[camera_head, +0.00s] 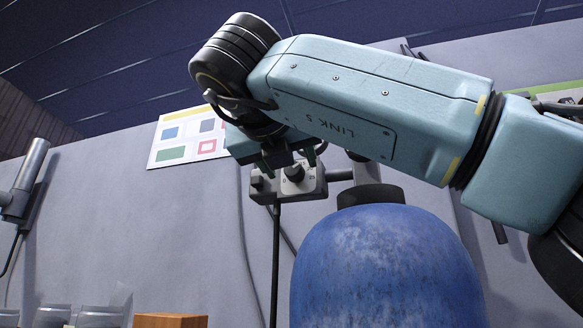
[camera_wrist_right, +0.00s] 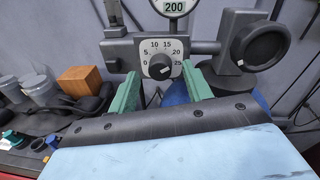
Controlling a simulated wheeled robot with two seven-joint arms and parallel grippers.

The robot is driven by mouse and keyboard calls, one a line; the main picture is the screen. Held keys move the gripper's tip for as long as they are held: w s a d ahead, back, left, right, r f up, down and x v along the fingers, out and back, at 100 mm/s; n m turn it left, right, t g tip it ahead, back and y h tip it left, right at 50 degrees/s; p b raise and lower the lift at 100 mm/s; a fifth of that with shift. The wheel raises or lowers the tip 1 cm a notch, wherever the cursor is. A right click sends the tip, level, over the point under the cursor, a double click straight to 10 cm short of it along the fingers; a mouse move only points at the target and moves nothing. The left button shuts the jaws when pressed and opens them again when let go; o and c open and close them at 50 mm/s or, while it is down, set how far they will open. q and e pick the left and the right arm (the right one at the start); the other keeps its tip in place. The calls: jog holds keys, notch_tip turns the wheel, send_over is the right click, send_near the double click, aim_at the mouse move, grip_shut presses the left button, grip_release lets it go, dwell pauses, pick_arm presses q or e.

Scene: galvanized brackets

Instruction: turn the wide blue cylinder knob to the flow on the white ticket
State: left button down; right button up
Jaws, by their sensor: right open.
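The wide blue cylinder (camera_head: 385,270) stands upright at the lower right of the head view. A grey regulator block with a dark round knob (camera_head: 293,172) is beside its neck. In the right wrist view the knob (camera_wrist_right: 160,67) sits on a white dial plate (camera_wrist_right: 161,52) marked 0 to 25. A small pale mark shows on the knob's lower right, but its exact setting is hard to tell. My right gripper (camera_head: 290,158) is open in front of the knob. Its green fingers (camera_wrist_right: 160,79) are on either side of it, apart from it. I see no readable white ticket.
A round gauge (camera_wrist_right: 173,6) reading 200 is above the dial. A large black round fitting (camera_wrist_right: 259,45) is to its right. A dark hose (camera_head: 275,265) hangs below the block. A wooden block (camera_head: 170,320) and grey containers (camera_wrist_right: 42,87) are to the left. A wall poster (camera_head: 188,136) is behind.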

pick_arm(q)
jog(key=shift+d+r, duration=0.35)
jog(key=shift+r, duration=0.5)
pick_arm(e)
jog(key=v, duration=0.5)
jog(key=shift+s, duration=0.2)
